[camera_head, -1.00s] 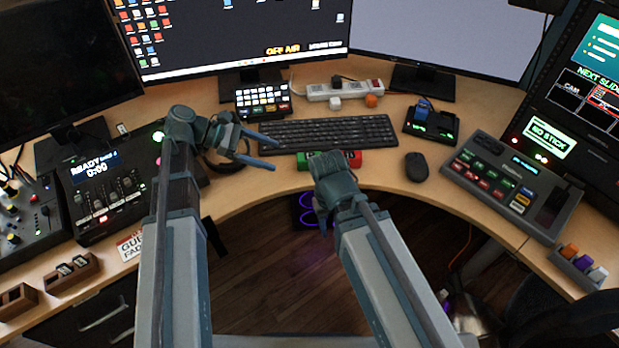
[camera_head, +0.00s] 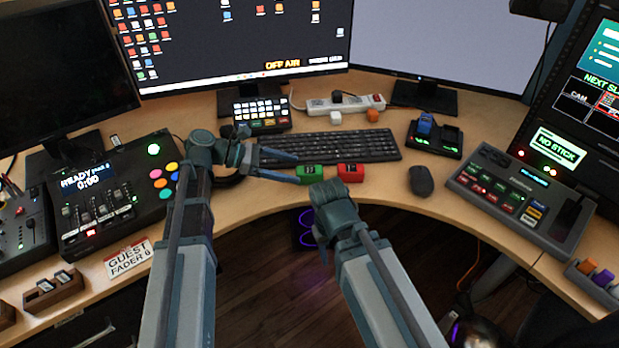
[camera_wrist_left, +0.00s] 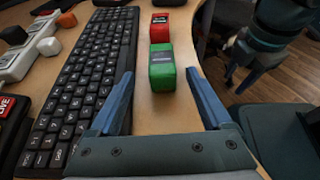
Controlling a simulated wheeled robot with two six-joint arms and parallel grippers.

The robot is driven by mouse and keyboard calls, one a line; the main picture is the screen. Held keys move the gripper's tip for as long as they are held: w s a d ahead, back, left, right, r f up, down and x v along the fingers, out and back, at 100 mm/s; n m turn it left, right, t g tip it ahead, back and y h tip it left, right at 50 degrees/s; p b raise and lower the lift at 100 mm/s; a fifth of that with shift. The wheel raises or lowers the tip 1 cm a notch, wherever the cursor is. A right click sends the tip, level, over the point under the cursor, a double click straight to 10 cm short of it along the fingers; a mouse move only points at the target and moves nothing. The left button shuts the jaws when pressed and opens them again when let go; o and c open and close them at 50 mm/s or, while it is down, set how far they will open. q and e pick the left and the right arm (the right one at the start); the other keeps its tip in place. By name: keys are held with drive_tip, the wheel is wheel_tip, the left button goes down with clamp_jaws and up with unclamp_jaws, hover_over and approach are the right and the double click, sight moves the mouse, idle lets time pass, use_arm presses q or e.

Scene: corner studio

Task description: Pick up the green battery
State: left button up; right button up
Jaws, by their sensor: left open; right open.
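The green battery (camera_head: 309,174) lies on the desk in front of the keyboard, and it also shows in the left wrist view (camera_wrist_left: 162,75). The red battery (camera_head: 350,173) lies just to its right, and beyond it in the left wrist view (camera_wrist_left: 161,27). My left gripper (camera_head: 297,169) is open and empty at the left end of the green battery. In the left wrist view its fingertips (camera_wrist_left: 159,74) appear on either side of the green battery, not visibly touching it. My right gripper (camera_head: 322,250) points down in front of the desk edge, its fingers partly hidden.
The keyboard (camera_head: 335,147) lies close behind the batteries. A mouse (camera_head: 421,180) and a dark charger dock (camera_head: 435,139) holding a blue battery (camera_head: 425,124) are to the right. A power strip (camera_head: 345,104) is behind. The curved desk edge is just in front.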

sight(304, 170)
use_arm(q)
drive_tip(key=shift+r+b+x, duration=0.1)
drive_tip(key=shift+b+x, duration=0.25)
drive_tip(key=shift+x, duration=1)
drive_tip(key=shift+r+b+x, duration=0.15)
drive_tip(key=shift+b+x, duration=0.15)
drive_tip(key=shift+x, duration=1.05)
drive_tip(key=shift+s+d+r, duration=0.1)
drive_tip(key=shift+s, duration=0.05)
clamp_jaws()
